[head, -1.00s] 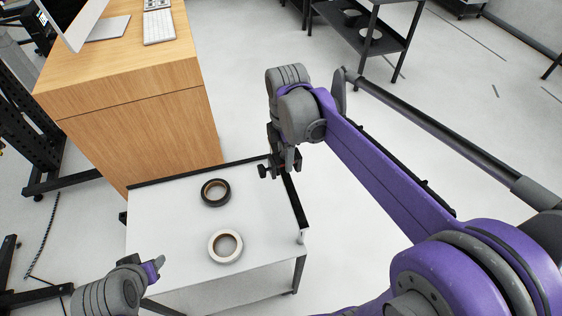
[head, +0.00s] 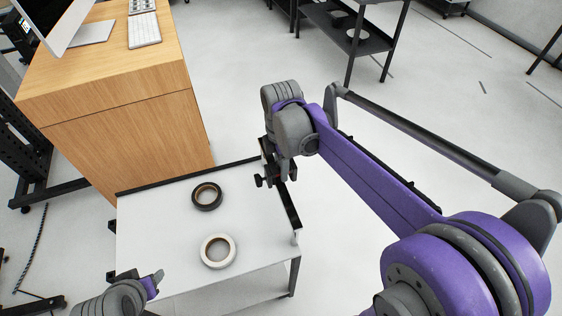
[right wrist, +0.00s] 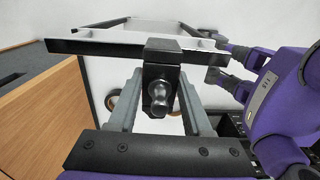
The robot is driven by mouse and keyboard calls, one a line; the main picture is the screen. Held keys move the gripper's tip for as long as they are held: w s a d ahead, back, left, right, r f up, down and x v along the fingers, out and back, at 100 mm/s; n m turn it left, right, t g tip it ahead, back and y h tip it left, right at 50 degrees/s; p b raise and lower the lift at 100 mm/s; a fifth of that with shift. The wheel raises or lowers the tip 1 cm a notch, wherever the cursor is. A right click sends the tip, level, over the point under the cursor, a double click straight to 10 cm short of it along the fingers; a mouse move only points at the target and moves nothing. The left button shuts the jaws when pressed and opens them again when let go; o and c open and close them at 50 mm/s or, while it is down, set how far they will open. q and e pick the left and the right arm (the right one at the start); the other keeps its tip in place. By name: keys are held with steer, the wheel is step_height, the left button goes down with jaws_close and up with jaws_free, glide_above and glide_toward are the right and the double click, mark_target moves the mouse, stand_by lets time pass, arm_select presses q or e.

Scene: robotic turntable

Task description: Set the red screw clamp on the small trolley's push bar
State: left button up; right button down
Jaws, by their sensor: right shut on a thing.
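My right gripper (head: 284,176) is shut on the screw clamp (head: 261,181), beside the trolley's far right corner. In the right wrist view the clamp (right wrist: 161,72) is a dark block with a screw knob facing the camera, between the two fingers; little red shows. The small trolley (head: 160,225) has a white top and a black push bar (head: 289,208) along its right side. In the right wrist view the clamp overlaps the black bar (right wrist: 100,46); I cannot tell whether they touch. My left gripper (head: 154,281) is near the trolley's front left corner; its opening is unclear.
A black tape roll (head: 207,196) and a white tape roll (head: 218,251) lie on the trolley top. A wooden desk (head: 130,130) with a keyboard (head: 144,29) stands behind it. A black shelf rack (head: 345,35) is at the back. The floor to the right is open.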

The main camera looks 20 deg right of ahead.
mark_target(281, 190)
steer(key=shift+f+b, duration=2.05)
steer(key=shift+f, duration=2)
arm_select(q)
steer(key=s+f, duration=0.3)
steer(key=f, duration=0.3)
steer(key=shift+f+g, duration=0.3)
steer(key=shift+f, duration=0.1)
arm_select(e)
steer(key=shift+s+a+f, duration=0.15)
steer(key=shift+s+f, duration=0.15)
steer(key=shift+f, duration=0.1)
steer(key=shift+c, duration=1.4)
jaws_free()
steer(key=shift+b, duration=0.3)
steer(key=shift+w+r, duration=0.1)
steer(key=shift+r, duration=0.35)
arm_select(q)
steer(key=shift+w+r+p, duration=0.35)
steer(key=shift+r+p, duration=0.25)
steer(key=shift+r, duration=0.1)
arm_select(e)
step_height(281, 190, up, 11)
steer(key=shift+w+r, duration=0.1)
